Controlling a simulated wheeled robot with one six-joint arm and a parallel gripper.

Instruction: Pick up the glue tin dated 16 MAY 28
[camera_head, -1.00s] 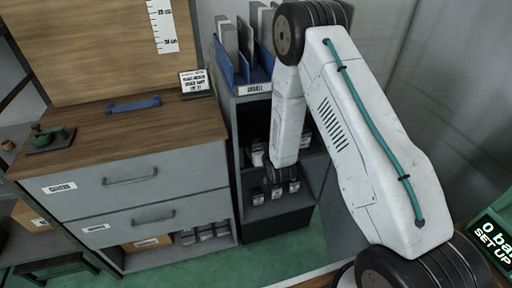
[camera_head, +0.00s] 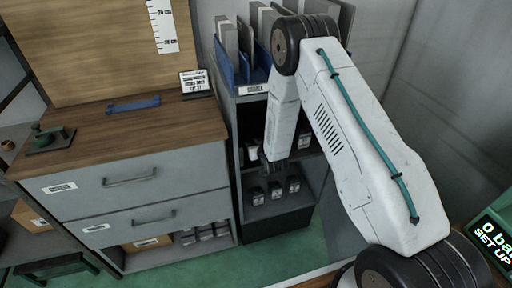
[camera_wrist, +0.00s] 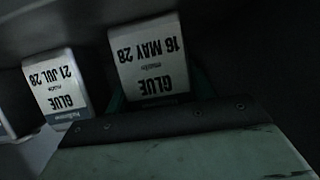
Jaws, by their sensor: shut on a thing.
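The glue tin dated 16 MAY 28 (camera_wrist: 148,62) shows in the wrist view with its white label upside down. My gripper (camera_wrist: 160,100) is shut on it, with dark green finger parts at the tin's sides. A second glue tin, dated 21 JUL 28 (camera_wrist: 58,85), stands apart to its left, tilted in the picture. In the head view my gripper (camera_head: 270,167) is at the front of the grey shelf unit, by the middle shelf. The held tin cannot be made out there.
Several small dark tins (camera_head: 276,190) with pale labels stand on the lower shelf, just below my gripper. The shelf unit's side wall (camera_head: 234,165) is close on the left. Blue file holders (camera_head: 243,68) stand on top. Green floor lies in front.

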